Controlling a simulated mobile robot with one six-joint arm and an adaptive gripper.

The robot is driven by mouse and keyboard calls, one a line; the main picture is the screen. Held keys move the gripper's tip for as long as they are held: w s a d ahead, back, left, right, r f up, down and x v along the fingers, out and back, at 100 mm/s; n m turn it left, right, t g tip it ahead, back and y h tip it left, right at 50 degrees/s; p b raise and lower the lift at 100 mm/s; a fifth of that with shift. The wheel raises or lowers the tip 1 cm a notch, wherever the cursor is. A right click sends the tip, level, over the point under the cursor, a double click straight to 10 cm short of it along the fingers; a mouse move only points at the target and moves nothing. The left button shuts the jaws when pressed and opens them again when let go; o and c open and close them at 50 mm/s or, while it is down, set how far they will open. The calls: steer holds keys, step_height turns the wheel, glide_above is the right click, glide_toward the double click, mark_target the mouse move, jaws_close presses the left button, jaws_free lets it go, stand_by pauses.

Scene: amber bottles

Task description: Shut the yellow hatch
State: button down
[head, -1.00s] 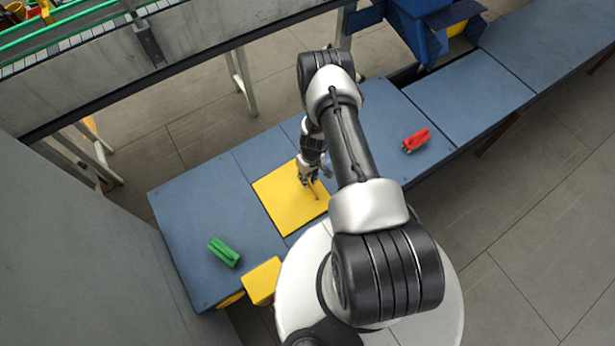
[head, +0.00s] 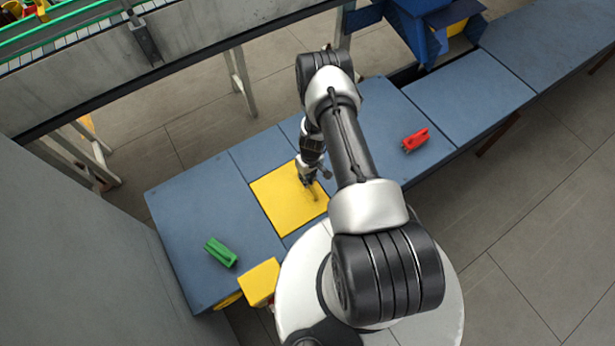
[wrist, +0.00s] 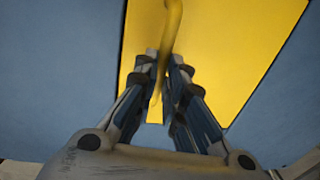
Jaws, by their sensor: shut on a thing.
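The yellow hatch (head: 277,200) is a flat square panel set in the blue worktop. It looks level or nearly level with the top; I cannot tell whether it is fully down. It also fills the upper middle of the wrist view (wrist: 225,60). A slim yellow handle (wrist: 173,22) rises from it. My gripper (head: 312,184) is over the right part of the hatch. In the wrist view, my gripper (wrist: 166,62) is shut on the handle, which passes between its fingers. The handle's lower end is partly hidden by the fingers.
A green clamp-like object (head: 221,252) lies on the worktop (head: 190,215) at left, and a red one (head: 415,140) at right. A yellow box (head: 260,282) is at the front edge. A grey wall (head: 65,250) stands left; a conveyor (head: 190,60) runs behind.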

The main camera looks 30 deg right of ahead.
steer(key=shift+s+f, duration=0.1)
steer(key=shift+f, duration=0.55)
steer(key=shift+s+d, duration=0.1)
steer(key=shift+d, duration=0.05)
steer(key=c, duration=1.9)
jaws_free()
steer(key=shift+f, duration=0.1)
steer(key=shift+o, duration=1.2)
steer(key=shift+w+d, duration=0.1)
steer(key=shift+w, duration=0.1)
steer(key=shift+r, duration=0.25)
step_height(320, 180, up, 12)
steer(key=d, duration=0.1)
steer(key=shift+f, duration=0.15)
